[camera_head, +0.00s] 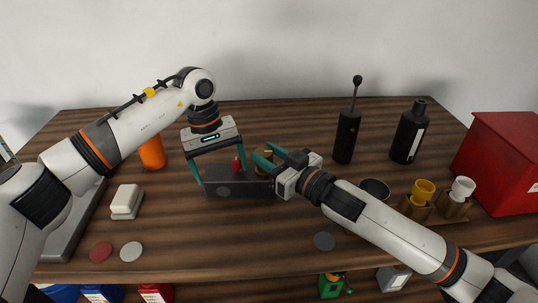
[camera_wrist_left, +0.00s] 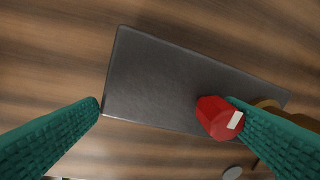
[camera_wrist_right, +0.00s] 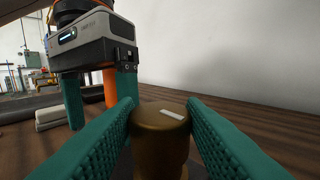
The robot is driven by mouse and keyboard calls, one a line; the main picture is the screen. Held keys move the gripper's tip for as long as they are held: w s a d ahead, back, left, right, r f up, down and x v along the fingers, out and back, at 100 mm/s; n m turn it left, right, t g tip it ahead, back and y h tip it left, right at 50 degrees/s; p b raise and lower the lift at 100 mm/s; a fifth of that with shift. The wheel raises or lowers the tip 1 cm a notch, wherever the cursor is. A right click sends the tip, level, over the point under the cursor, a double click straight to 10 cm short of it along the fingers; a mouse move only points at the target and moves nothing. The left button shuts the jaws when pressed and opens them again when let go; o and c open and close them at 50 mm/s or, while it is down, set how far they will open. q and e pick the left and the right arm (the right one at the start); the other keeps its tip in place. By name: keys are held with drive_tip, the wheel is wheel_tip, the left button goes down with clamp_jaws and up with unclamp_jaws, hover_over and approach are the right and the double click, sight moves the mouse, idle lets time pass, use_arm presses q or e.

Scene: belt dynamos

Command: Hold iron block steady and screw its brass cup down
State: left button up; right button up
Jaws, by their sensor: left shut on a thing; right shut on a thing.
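The dark grey iron block (camera_head: 225,189) lies on the wooden bench, and the left wrist view shows its flat top (camera_wrist_left: 165,82). A red cap (camera_wrist_left: 214,116) and the brass cup (camera_wrist_right: 160,122) stand toward its right end. My left gripper (camera_head: 221,178) points down over the block and is shut on it, one finger at its left end, the other beside the red cap. My right gripper (camera_head: 263,157) comes in level from the right and is shut on the brass cup, a finger on each side. The cup's seat is hidden.
A white block (camera_head: 127,200) and an orange cylinder (camera_head: 152,153) stand left. Flat discs (camera_head: 131,251) lie near the front edge.

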drive_tip(key=shift+a, duration=0.1)
drive_tip(key=shift+s+a+m+t+h, duration=0.1)
drive_tip(key=shift+a+m+t+h, duration=0.05)
drive_tip(key=shift+m+t+h, duration=0.55)
drive_tip(key=shift+s+a+m+t+h, duration=0.1)
drive_tip(key=shift+m+t+h, duration=0.4)
drive_tip(key=shift+h, duration=0.3)
drive_tip(key=shift+a+m+t+h, duration=0.1)
drive_tip(key=shift+m+t+h, duration=0.4)
drive_tip(key=shift+m+h, duration=1.1)
drive_tip(key=shift+a+m+t+h, duration=0.1)
drive_tip(key=shift+m+t+h, duration=0.65)
drive_tip(key=shift+h, duration=1.45)
drive_tip(key=shift+m+g+h, duration=0.25)
drive_tip(key=shift+m+h, duration=0.05)
drive_tip(key=shift+m, duration=0.05)
drive_tip(key=o, duration=1)
drive_tip(key=shift+d, duration=0.1)
drive_tip(key=s, duration=0.8)
drive_tip(key=shift+d, duration=0.15)
